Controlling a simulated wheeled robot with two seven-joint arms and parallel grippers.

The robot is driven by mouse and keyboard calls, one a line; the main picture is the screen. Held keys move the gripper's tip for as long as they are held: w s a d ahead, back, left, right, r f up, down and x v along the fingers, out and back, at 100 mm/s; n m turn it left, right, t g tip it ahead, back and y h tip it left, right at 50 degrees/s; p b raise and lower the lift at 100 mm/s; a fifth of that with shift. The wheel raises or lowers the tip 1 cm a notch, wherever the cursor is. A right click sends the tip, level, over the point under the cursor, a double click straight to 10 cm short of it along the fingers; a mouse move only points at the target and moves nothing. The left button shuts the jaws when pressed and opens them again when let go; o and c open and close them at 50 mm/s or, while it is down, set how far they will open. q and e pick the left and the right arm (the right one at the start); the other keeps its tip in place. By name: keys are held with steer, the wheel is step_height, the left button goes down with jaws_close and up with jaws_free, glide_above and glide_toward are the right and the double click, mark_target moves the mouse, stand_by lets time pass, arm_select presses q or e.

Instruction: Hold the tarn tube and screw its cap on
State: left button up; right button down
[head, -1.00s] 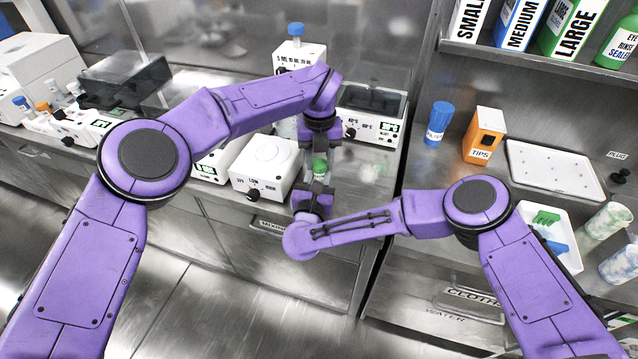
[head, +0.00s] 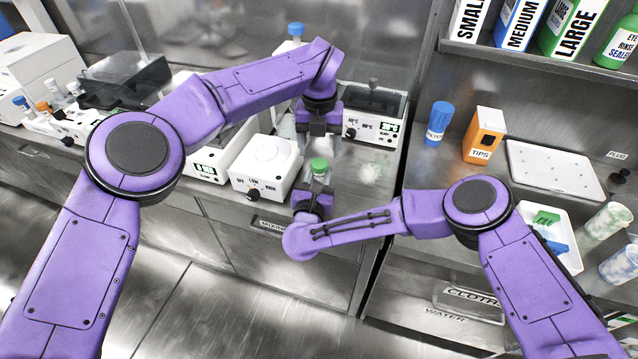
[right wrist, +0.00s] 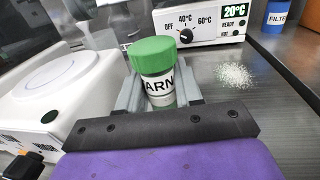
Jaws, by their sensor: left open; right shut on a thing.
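The tarn tube (right wrist: 161,97) is clear-walled with a white label reading "ARN", and stands upright in my right gripper. Its green cap (right wrist: 152,55) sits on top of the tube; the cap also shows in the head view (head: 319,165). I cannot tell how tightly it is threaded. My right gripper (right wrist: 160,98) is shut around the tube below the cap, above the counter's front part. My left gripper (head: 318,146) is open and empty, pointing down, above and apart from the cap.
A white mixer with a knob (head: 266,168) stands left of the tube. A heater block (head: 371,115) reading 20°C is behind it. White powder (right wrist: 234,75) lies on the counter to the right. A blue filter container (head: 438,122) and orange tips box (head: 484,135) stand further right.

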steer(key=c, duration=0.7)
jaws_free()
arm_select(q)
step_height(320, 180, up, 8)
arm_select(e)
steer(key=shift+o, duration=0.2)
arm_select(q)
steer(key=shift+f, duration=0.1)
step_height(320, 180, down, 2)
steer(key=shift+f+b, duration=0.2)
steer(key=shift+b, duration=1)
arm_select(e)
steer(key=s+a, duration=0.2)
steer(key=s, duration=0.8)
steer(key=shift+s, duration=0.2)
